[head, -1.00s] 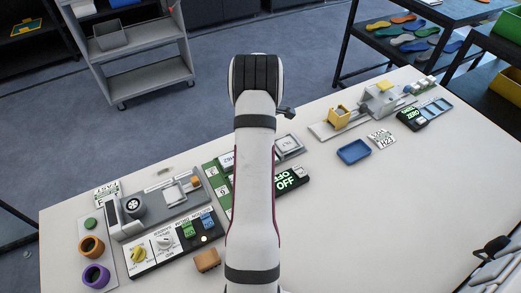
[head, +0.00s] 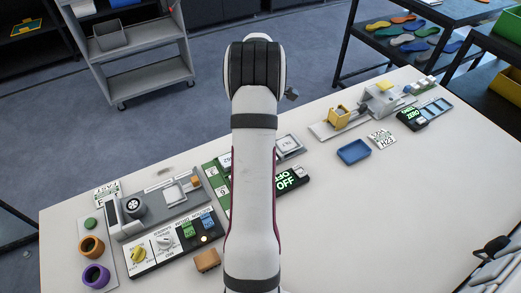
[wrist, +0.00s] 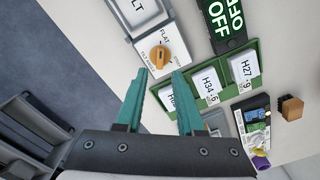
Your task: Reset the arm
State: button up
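My gripper (wrist: 160,88) shows in the wrist view with its two green fingers apart and nothing between them. It hangs above the table's edge, over a white panel with an orange knob (wrist: 160,57) marked FLAT. In the head view my arm stands upright across the middle of the picture. It hides the gripper almost wholly; only a small dark part shows to the right of the arm's top.
The white table (head: 330,235) holds a grinding station (head: 165,208) at left, a control panel with knobs (head: 170,243), a green card rack (wrist: 210,85) and a blue tray (head: 354,151). A grey cart (head: 148,75) stands behind. The table's front right is mostly clear.

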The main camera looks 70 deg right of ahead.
jog(key=shift+r, duration=0.25)
jog(key=w+a+r+m, duration=0.1)
jog(key=w+a+r, duration=0.3)
jog(key=w+a, duration=0.25)
jog(key=w+a+r+m, duration=0.1)
jog(key=w+a+r, duration=0.35)
jog(key=a, duration=0.35)
jog(key=w+a+r+m, duration=0.1)
jog(key=a+r, duration=0.1)
jog(key=a, duration=0.6)
jog(key=w+a+r+m, duration=0.1)
jog(key=a+r, duration=0.1)
jog(key=a, duration=0.6)
jog(key=s+a+m+y, duration=0.1)
jog(key=s+a+m, duration=0.1)
jog(key=s+a, duration=0.4)
jog(key=s+a+m, duration=0.1)
jog(key=s+a, duration=0.5)
jog(key=a, duration=0.6)
jog(key=shift+s+a+f+m+y, duration=0.15)
jog(key=shift+a+f+m+y, duration=0.15)
jog(key=shift+f+m+y, duration=0.1)
